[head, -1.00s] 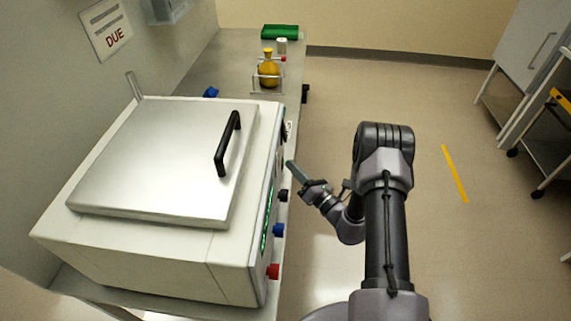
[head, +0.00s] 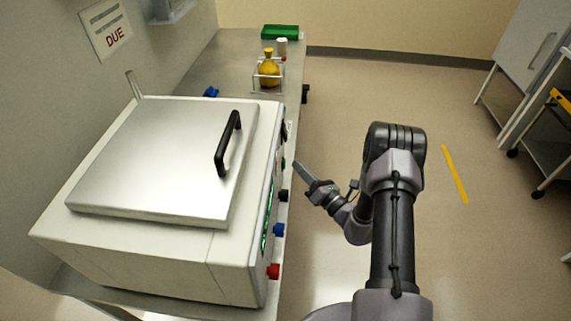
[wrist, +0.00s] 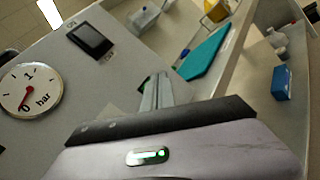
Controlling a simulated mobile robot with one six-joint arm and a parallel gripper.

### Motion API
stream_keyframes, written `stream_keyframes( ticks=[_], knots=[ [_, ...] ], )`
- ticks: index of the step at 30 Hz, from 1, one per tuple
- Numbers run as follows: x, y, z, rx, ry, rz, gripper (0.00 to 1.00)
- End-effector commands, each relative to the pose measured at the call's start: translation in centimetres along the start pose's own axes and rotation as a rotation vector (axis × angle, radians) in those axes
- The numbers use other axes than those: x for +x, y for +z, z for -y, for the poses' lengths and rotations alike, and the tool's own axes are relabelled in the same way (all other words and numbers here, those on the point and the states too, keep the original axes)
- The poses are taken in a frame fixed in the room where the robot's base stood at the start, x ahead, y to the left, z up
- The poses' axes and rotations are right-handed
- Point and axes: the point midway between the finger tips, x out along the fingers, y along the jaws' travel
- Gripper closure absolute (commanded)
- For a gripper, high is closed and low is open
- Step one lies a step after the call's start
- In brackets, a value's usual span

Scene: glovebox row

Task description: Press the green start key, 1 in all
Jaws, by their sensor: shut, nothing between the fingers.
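The white machine (head: 150,260) with a steel lid stands on the bench at left in the head view. Its front panel faces right and is seen very edge-on; a small dark green spot (head: 284,163) shows there, too small to identify surely as the start key. My gripper (head: 297,167) is shut and empty, just right of the panel, with a small gap. In the wrist view my fingers (wrist: 157,90) point toward the panel. A flat teal-green piece (wrist: 205,52) lies beyond them to the right; I cannot tell whether it is the key.
The panel carries a pressure gauge (wrist: 28,90), a black switch (wrist: 90,40), and black, blue (head: 278,230) and red (head: 273,271) knobs. A yellow flask (head: 269,72) and a green block (head: 280,31) stand farther along the bench.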

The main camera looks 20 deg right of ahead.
Motion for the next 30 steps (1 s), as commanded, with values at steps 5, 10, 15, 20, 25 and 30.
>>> stream_keyframes(
  ticks=[5, 10, 15, 20, 25, 30],
  knots=[
    [-1.3, 0.9, 1.0, -0.001, -0.001, 0.002, 1.00],
    [-2.5, 1.8, 1.9, -0.001, -0.002, 0.003, 1.00],
    [-3.2, 2.3, 2.4, -0.001, -0.001, 0.001, 1.00],
    [-3.3, 2.4, 2.4, -0.001, 0.000, 0.000, 1.00],
    [-3.3, 2.4, 2.4, 0.000, 0.000, 0.000, 1.00],
    [-3.3, 2.4, 2.4, 0.000, 0.000, 0.000, 1.00]
  ],
)
